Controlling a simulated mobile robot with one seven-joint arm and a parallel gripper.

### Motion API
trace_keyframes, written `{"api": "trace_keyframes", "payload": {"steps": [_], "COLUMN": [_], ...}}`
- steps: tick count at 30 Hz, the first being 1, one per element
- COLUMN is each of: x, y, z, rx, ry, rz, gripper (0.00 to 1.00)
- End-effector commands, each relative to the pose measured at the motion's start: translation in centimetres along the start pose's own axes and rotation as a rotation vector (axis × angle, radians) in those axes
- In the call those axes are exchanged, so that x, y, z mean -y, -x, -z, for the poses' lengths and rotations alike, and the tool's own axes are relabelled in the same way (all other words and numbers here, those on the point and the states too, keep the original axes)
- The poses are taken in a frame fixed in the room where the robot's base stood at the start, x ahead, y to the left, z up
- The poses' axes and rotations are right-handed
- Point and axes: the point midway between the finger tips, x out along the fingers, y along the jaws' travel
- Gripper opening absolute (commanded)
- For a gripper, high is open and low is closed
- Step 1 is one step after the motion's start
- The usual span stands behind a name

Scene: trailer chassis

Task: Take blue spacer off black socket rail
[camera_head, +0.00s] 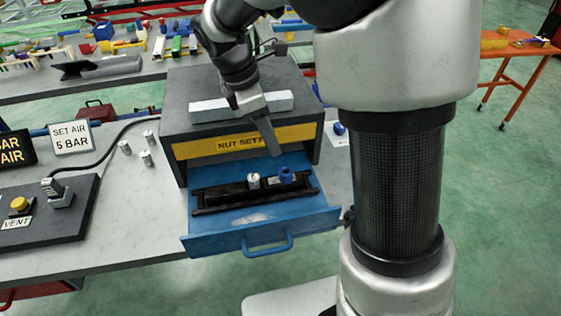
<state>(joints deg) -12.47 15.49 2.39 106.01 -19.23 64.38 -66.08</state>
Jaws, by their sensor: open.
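A black socket rail (222,197) lies in the pulled-out blue drawer (205,244) of the grey cabinet. The blue spacer (286,176) sits on the rail towards its right end. A silver socket (253,181) stands on the rail just left of the spacer. My gripper (272,150) points down above the drawer, above and a little left of the spacer, and appears apart from it. It is open with nothing seen in it; its fingers overlap in this view, so the gap between them is hidden.
The cabinet (185,140) has a yellow label strip, with a light grey bar (212,110) on top. Several silver sockets (147,158) stand on the bench left of it. A black panel (75,222) with a yellow button lies at the left. My arm blocks the right side.

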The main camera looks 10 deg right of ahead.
Motion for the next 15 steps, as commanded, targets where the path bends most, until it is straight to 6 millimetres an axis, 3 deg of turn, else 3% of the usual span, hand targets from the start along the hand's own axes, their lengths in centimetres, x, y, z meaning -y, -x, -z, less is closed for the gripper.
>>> {"api": "trace_keyframes", "payload": {"steps": [6,15], "x": [0.1,0.0], "y": [-4.9,-7.6], "z": [0.0,0.1], "rx": [0.001,-0.001], "ry": [-0.001,-0.002], "rz": [0.005,0.000], "gripper": [0.46,0.46]}}
